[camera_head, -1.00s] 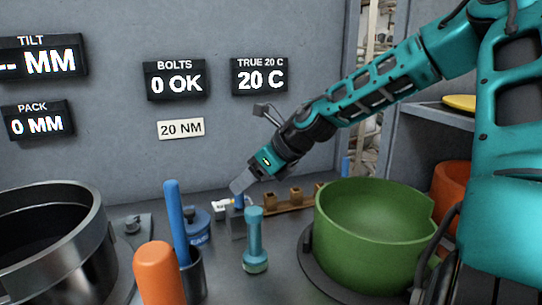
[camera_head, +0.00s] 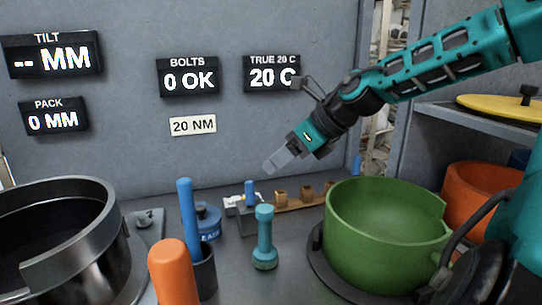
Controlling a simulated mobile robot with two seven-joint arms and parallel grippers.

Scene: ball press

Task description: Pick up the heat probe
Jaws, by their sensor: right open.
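A small blue upright piece (camera_head: 249,189), which may be the heat probe, stands in a grey block (camera_head: 240,222) at the back of the bench, with a white part beside it. Its lower end is hidden in the block. My right gripper (camera_head: 270,167) comes in from the upper right and is open, above and slightly right of the blue piece, apart from it. No object shows between its fingers. My left gripper is not in view.
A teal dumbbell-shaped tool (camera_head: 264,238) stands in front of the block. A blue rod (camera_head: 187,215) in a dark cup, a blue canister (camera_head: 209,221) and an orange handle (camera_head: 172,272) are left. A green bowl (camera_head: 385,235) is right, a metal ring (camera_head: 75,240) far left.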

